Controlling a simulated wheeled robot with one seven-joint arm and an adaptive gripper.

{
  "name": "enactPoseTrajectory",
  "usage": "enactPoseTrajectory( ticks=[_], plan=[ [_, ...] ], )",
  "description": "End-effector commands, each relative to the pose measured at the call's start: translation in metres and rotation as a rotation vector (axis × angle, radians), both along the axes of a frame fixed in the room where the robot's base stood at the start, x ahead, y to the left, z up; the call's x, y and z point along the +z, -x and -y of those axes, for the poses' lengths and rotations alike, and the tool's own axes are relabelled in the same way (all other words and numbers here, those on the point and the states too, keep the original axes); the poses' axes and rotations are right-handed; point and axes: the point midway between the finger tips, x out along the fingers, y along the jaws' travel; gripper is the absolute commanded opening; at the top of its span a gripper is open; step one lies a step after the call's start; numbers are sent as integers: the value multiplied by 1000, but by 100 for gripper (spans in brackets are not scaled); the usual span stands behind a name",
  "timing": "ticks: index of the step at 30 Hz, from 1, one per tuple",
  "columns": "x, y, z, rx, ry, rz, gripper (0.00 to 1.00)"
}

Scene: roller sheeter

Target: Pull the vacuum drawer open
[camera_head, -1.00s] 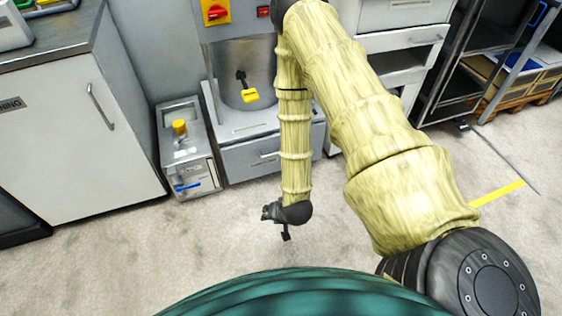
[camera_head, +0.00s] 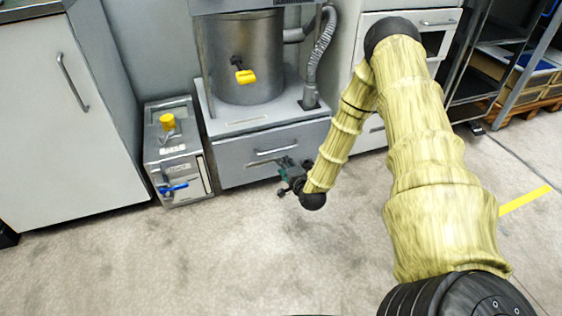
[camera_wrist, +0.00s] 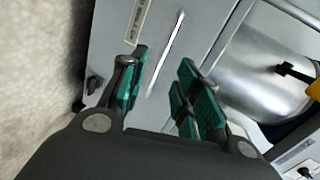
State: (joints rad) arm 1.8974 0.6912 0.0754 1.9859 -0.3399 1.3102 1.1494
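The vacuum drawer (camera_head: 240,161) is a grey front in the base under the metal cylinder, and it looks closed. Its pale bar handle (camera_head: 275,150) runs across the upper front. In the wrist view the drawer front (camera_wrist: 115,55) appears turned, with the handle (camera_wrist: 166,55) as a slanting bright bar. My gripper (camera_head: 288,165) is in front of the drawer, by the handle's right part. In the wrist view my gripper (camera_wrist: 164,70) has its green-padded fingers apart. The handle appears between them, beyond the tips; nothing is held and contact does not show.
A grey box unit (camera_head: 176,150) with a yellow knob and blue lever stands left of the drawer. The metal cylinder (camera_head: 240,60) with a yellow-handled valve (camera_head: 245,77) is above. A white cabinet (camera_head: 75,110) stands at left. The floor (camera_head: 200,260) in front is clear.

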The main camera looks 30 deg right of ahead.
Motion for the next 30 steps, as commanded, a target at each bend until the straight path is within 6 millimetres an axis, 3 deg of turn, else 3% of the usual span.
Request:
enactPoseTrajectory(
  ticks=[1, 6, 14, 30],
  plan=[
    [-10, -4, 9, -19, -16, 29, 32],
    [-10, -11, 28, -57, -56, 92, 32],
    [-11, -25, 36, -66, -66, 112, 32],
    [-29, -101, 54, -66, -66, 110, 32]
  ],
)
